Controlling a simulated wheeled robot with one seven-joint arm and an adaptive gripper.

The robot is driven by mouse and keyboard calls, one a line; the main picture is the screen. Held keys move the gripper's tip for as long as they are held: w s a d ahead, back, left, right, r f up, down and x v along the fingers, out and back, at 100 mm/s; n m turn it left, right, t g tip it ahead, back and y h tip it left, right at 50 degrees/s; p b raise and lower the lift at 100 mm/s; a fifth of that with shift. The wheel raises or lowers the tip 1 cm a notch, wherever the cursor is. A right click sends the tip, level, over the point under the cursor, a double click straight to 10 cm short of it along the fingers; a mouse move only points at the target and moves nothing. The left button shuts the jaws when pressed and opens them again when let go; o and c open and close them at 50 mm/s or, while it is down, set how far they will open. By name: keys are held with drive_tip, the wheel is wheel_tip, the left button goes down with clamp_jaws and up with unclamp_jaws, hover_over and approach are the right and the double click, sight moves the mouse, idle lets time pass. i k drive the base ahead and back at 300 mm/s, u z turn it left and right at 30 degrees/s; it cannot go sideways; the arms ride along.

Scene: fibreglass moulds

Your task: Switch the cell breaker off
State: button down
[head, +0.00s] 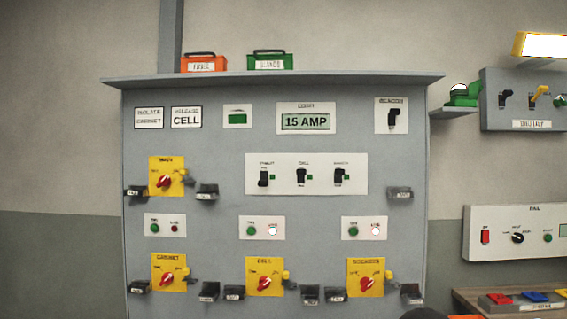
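The breaker strip (284,188) is a white plate in the middle of the grey cabinet in the head view. The middle lever, under a label that appears to read CELL, is the cell breaker (301,176). The picture is too small to tell its lever position for sure. The neighbouring left breaker (263,178) and right breaker (339,176) stand close on either side. My gripper is not clearly seen in this view.
A yellow switch plate with a red knob (264,283), labelled CELL, sits lower down. Other yellow switches (165,181) and black tags surround it. A display (306,122) reads 15 AMP. A black lever (393,119) is at the upper right. A shelf (452,112) projects right of the cabinet.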

sight(300, 172)
drive_tip(key=u, duration=0.5)
drive_tip(key=k, duration=1.15)
drive_tip(key=u, duration=1)
drive_tip(key=i, duration=1.15)
drive_tip(key=z, duration=0.3)
drive_tip(key=i, duration=0.7)
drive_tip(key=z, duration=1.1)
drive_tip(key=i, duration=0.3)
drive_tip(key=z, duration=0.25)
